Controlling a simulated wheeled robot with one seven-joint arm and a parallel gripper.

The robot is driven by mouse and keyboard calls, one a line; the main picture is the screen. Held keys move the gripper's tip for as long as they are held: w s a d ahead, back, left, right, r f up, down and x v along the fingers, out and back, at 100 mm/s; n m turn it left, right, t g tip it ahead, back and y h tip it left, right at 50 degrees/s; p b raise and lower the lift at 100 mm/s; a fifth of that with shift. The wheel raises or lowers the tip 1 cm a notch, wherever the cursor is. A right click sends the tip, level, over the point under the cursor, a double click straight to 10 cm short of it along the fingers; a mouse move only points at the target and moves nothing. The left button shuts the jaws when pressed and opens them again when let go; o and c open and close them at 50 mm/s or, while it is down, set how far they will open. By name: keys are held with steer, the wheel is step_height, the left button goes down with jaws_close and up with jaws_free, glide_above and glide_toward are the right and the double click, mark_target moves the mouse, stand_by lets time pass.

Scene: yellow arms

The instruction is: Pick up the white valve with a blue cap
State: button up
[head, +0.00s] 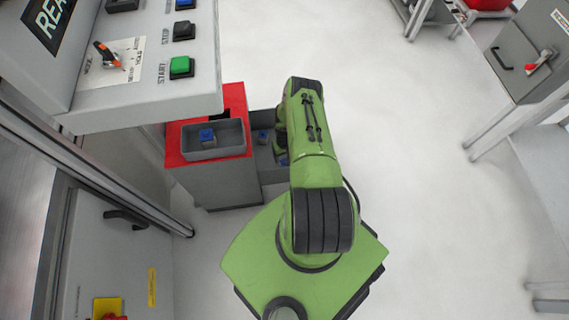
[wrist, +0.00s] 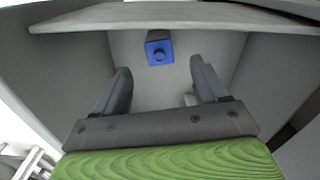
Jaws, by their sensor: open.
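In the wrist view a blue cap (wrist: 159,51) shows against the grey inside of a bin (wrist: 262,60), beyond my fingertips. Its white body is hardly visible. My gripper (wrist: 162,78) is open and empty, its two dark fingers apart, with the cap ahead between their lines. A small pale thing (wrist: 188,99) shows partly behind the right finger. In the head view, a blue-capped valve (head: 207,136) sits in a grey bin (head: 215,153) on a red-topped cabinet. Another blue-capped piece (head: 263,136) is in a lower grey bin (head: 270,173) beside it. My arm hides the gripper there.
A grey control panel (head: 150,100) with buttons overhangs the upper left, close to the red-topped cabinet (head: 225,188). A metal-framed machine (head: 115,250) stands at the left. The floor (head: 430,200) to the right is open, up to a grey box on legs (head: 535,60).

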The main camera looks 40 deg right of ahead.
step_height(320, 180, down, 9)
steer(key=b, duration=0.4)
steer(key=shift+w+d+r, duration=0.1)
steer(key=shift+w+d, duration=0.05)
steer(key=shift+r, duration=0.1)
steer(key=c, duration=1.1)
step_height(320, 180, up, 10)
steer(key=p, duration=0.5)
steer(key=shift+r, duration=0.1)
